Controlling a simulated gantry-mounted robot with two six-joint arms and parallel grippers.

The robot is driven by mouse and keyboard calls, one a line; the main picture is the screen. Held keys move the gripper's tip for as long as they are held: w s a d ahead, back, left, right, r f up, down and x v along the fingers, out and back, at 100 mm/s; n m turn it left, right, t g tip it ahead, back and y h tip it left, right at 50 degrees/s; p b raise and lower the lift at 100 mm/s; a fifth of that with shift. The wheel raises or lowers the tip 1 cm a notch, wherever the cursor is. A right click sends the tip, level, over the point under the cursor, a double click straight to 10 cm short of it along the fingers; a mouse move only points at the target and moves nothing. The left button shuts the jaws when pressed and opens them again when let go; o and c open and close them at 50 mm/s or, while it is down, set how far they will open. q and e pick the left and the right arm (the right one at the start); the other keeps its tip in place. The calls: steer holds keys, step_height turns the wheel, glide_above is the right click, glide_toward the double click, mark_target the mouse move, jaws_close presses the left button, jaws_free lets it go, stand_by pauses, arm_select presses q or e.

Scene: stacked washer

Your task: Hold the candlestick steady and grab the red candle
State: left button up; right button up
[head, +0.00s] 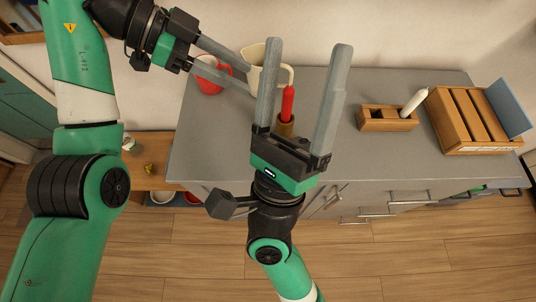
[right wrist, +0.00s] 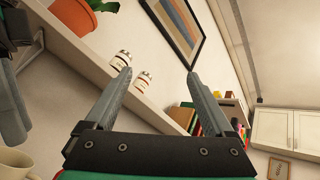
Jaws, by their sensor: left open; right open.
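The red candle (head: 287,104) stands upright in a brass-coloured candlestick (head: 285,129) on the grey counter. My right gripper (head: 307,45) is open, and in the head view its two fingers appear on either side of the candle, with its body overlapping the candlestick's lower part. I cannot tell its height above the counter. The right wrist view shows its fingers (right wrist: 155,75) apart with nothing between them; the candle is not in that view. My left gripper (head: 249,80) is open at the upper left, its fingers pointing right, in front of a cream jug.
A wall shelf (right wrist: 110,65) shows in the right wrist view.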

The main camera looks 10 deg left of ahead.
step_height(320, 180, down, 18)
steer(key=w+a+m+g+h, duration=0.2)
steer(key=a+m+g, duration=0.1)
steer(key=m+g, duration=0.65)
steer(key=g, duration=0.1)
glide_toward(284, 131)
steer(key=f, duration=0.4)
steer(key=shift+w+a, duration=0.1)
steer(key=shift+w, duration=0.2)
steer(key=x, duration=1.1)
steer(key=shift+w+r, duration=0.15)
steer(key=shift+w, duration=0.25)
jaws_close()
arm_select(q)
steer(key=shift+o, duration=1)
